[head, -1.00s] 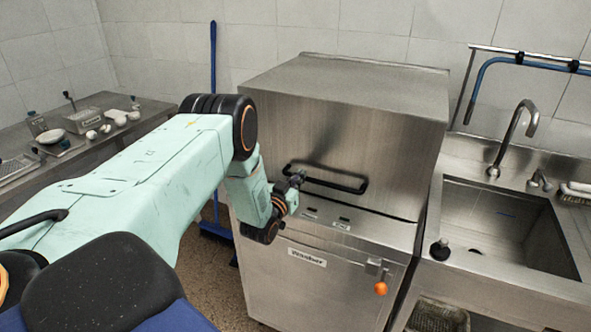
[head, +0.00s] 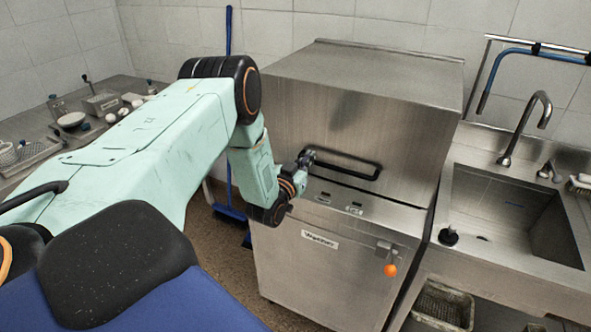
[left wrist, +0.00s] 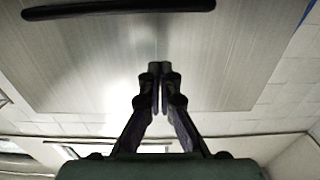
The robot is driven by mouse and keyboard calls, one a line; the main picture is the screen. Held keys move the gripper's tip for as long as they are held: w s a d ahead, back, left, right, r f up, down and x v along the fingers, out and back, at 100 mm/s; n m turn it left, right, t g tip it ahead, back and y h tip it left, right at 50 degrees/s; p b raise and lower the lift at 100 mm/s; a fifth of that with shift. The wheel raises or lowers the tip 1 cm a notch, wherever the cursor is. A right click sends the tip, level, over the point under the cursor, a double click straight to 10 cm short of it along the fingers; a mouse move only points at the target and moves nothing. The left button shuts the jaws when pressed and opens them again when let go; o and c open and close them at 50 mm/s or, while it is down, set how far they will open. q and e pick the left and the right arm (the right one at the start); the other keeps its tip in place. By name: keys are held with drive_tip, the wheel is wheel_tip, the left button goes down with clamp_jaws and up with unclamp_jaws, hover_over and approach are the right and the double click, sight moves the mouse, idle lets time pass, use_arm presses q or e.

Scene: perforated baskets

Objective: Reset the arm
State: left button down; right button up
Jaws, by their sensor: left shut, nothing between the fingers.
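My left gripper (head: 306,158) is in front of the stainless-steel washer (head: 340,232), near the left end of its black bar handle (head: 345,166). In the left wrist view its two fingers (left wrist: 158,70) are together with nothing between them. The handle (left wrist: 118,9) crosses the top of that view, apart from the fingertips. The washer's hood is down. My left arm reaches in from the left, bent at the elbow. My right gripper is not in view.
A steel sink (head: 515,215) with a curved tap (head: 528,125) stands right of the washer. A steel counter (head: 40,125) with a white bowl (head: 71,120) and small items is at the left. A blue broom (head: 229,100) leans on the wall behind my arm. A basket (head: 441,305) sits below the sink.

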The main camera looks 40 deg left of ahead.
use_arm(q)
drive_tip(key=shift+v, duration=3.25)
drive_tip(key=s+d+f+g+h+b, duration=0.2)
drive_tip(key=s+d+f+g, duration=0.3)
drive_tip(key=s+d+f, duration=0.4)
drive_tip(key=s+d+f+g+h+b, duration=0.1)
drive_tip(key=s+d+f+g+b, duration=0.25)
drive_tip(key=s+f+g, duration=0.6)
drive_tip(key=s+d+f+g+b, duration=0.1)
drive_tip(key=s+d+f+b, duration=0.2)
drive_tip(key=s, duration=0.3)
drive_tip(key=s+d+f+m+g+b, duration=0.1)
drive_tip(key=s+d+f+b, duration=0.1)
drive_tip(key=s+f, duration=0.3)
drive_tip(key=s+d+f+m+g+h+b, duration=0.1)
drive_tip(key=s+d+f+b, duration=0.2)
drive_tip(key=s, duration=0.4)
drive_tip(key=shift+d+f+b, duration=0.3)
drive_tip(key=shift+f+b, duration=0.2)
drive_tip(key=shift+b, duration=0.05)
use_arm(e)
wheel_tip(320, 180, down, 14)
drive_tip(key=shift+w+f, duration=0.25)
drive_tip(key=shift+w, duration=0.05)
